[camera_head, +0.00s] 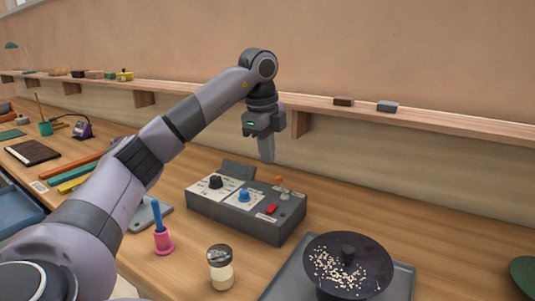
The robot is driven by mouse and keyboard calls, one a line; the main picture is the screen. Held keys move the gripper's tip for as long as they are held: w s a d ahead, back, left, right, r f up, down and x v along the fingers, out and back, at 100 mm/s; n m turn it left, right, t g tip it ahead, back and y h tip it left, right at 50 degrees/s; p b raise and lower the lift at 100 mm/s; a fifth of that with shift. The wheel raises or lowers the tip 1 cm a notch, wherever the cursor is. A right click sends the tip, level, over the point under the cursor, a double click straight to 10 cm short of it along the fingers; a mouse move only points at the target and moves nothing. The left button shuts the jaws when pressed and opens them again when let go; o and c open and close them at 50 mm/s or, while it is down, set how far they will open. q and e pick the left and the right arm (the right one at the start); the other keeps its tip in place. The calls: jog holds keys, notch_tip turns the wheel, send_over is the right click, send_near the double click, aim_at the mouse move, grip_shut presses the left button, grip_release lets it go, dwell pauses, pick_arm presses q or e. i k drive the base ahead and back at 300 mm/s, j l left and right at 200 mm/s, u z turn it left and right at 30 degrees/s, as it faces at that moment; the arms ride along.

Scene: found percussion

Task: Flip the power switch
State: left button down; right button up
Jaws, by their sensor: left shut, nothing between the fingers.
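A dark grey control box (235,221) stands on the wooden workbench in the middle. Its top carries a black knob (215,182), a blue knob (244,195), a small red switch (271,209) and a small post with an orange top (279,182) at the right end. Which of these is the power switch is not labelled legibly. My left gripper (268,158) points down above the back right part of the box, with its fingers together and empty. It appears apart from the box. My right gripper is out of view.
A dark round pan with pale grains (325,262) stands on a grey tray (403,280) at the front right. A lidded jar (221,275) and a pink holder (163,241) with a blue handle stand in front of the box. A wall shelf (450,124) runs behind.

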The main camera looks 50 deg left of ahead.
aim_at(271, 209)
jog(key=k, duration=1)
